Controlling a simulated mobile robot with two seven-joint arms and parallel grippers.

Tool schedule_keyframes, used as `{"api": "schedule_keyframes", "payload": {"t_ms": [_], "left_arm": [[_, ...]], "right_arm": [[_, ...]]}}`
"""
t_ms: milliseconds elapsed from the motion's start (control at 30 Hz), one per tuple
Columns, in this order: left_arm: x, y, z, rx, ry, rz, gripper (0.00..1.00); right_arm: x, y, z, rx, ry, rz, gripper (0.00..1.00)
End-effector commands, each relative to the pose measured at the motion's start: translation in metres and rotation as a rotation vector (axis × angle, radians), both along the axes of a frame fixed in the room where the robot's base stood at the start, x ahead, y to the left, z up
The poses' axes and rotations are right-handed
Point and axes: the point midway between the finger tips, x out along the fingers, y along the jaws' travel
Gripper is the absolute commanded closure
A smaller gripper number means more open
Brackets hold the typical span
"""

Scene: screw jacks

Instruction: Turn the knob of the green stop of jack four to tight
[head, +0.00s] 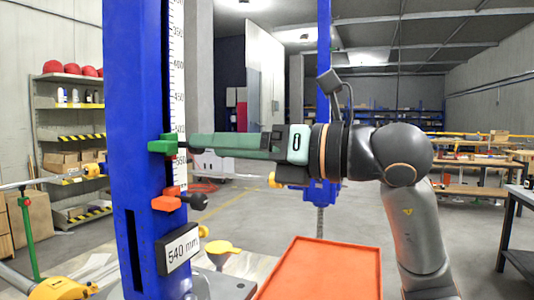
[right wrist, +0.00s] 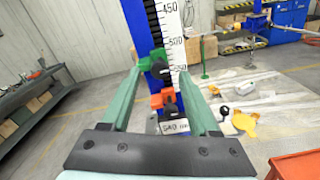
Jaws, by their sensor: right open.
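The green stop (head: 162,146) sits on the blue jack column (head: 139,80), beside the white scale (head: 177,80). My right gripper (head: 191,141) comes in from the right at the height of the green stop, its fingers pointing at it. In the head view the fingertips hide the stop's knob. In the right wrist view the green stop (right wrist: 158,54) and its dark knob (right wrist: 161,72) appear between the two open, spread green fingers (right wrist: 166,67). No finger visibly touches the knob; the exact depth is unclear. My left gripper is out of view.
Below is an orange stop (head: 167,201) with a dark knob (head: 199,202), then a label reading 540 mm (head: 178,249). An orange tray (head: 325,270) lies at lower centre. Another blue jack (head: 323,190) stands behind my right arm. Shelves (head: 75,130) stand at left.

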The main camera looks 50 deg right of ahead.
Motion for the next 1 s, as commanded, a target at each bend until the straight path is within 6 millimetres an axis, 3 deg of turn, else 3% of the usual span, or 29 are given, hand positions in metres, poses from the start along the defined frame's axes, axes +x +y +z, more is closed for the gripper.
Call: {"api": "schedule_keyframes", "payload": {"t_ms": [200,433,600,1000], "left_arm": [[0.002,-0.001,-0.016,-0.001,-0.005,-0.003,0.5],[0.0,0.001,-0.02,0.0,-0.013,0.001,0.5],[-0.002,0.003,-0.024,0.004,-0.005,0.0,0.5],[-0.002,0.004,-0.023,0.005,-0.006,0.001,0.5]], "right_arm": [[-0.045,-0.02,-0.004,0.0,-0.003,-0.005,0.39],[-0.081,-0.034,-0.002,0.002,-0.001,-0.002,0.39],[-0.091,-0.038,-0.001,0.001,0.0,0.0,0.39],[-0.091,-0.038,0.0,0.001,0.001,0.0,0.39]]}}
